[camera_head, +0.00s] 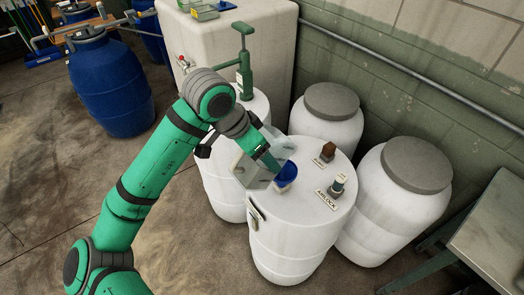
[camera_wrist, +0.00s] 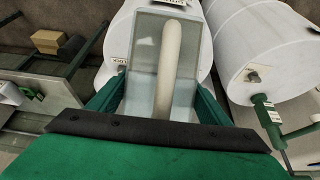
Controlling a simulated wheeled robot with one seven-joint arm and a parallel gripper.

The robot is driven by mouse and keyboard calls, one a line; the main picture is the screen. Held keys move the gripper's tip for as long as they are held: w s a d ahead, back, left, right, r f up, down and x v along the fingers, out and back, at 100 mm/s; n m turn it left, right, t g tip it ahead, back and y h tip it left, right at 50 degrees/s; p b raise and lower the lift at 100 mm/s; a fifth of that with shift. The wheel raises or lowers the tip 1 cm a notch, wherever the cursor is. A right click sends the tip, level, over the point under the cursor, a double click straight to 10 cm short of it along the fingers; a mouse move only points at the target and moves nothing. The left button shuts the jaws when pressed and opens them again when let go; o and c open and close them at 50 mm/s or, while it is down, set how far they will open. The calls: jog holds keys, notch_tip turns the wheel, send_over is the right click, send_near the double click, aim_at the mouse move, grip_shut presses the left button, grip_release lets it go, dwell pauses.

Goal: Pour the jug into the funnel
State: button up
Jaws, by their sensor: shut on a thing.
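My gripper (camera_head: 264,158) is shut on a translucent grey jug (camera_head: 248,168) and holds it tilted over the top of a white barrel. In the wrist view the jug (camera_wrist: 141,55) sits between the green fingers, with its pale handle (camera_wrist: 168,70) running toward me. The blue funnel (camera_head: 287,173) stands on the barrel top just right of the jug, very close to it in the picture; I cannot tell if they touch. The funnel's mouth is partly hidden by the jug and gripper. I cannot see any liquid flowing.
The white barrel (camera_head: 285,240) also carries an airlock (camera_head: 337,186) and a brown block (camera_head: 328,151). Lidded white barrels (camera_head: 408,200) stand behind and right. A green hand pump (camera_head: 243,62) rises behind my arm.

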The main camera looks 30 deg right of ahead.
jog(key=shift+w+y, duration=0.1)
jog(key=shift+y, duration=0.7)
jog(key=shift+a+f+y, duration=0.2)
jog(key=shift+y, duration=0.5)
jog(key=shift+s+d+f+y, duration=0.2)
jog(key=shift+d+f+y, duration=0.3)
jog(key=shift+y, duration=0.3)
jog(key=shift+w+d+f+g+y, duration=0.15)
jog(key=shift+d+f+y, duration=0.15)
jog(key=shift+f+y, duration=0.55)
jog(key=shift+w+d+f+g+y, duration=0.15)
jog(key=shift+d+f+y, duration=0.2)
jog(key=shift+y, duration=0.9)
jog(key=shift+d+r+y, duration=0.25)
jog(key=shift+d+y, duration=0.45)
jog(key=shift+y, duration=0.7)
jog(key=shift+d+r+y, duration=0.15)
jog(key=shift+y, duration=0.25)
jog(key=shift+s+d+y, duration=0.15)
jog(key=shift+d+y, duration=0.25)
jog(key=shift+y, duration=0.1)
jog(key=shift+a+g, duration=0.1)
jog(key=shift+g, duration=0.2)
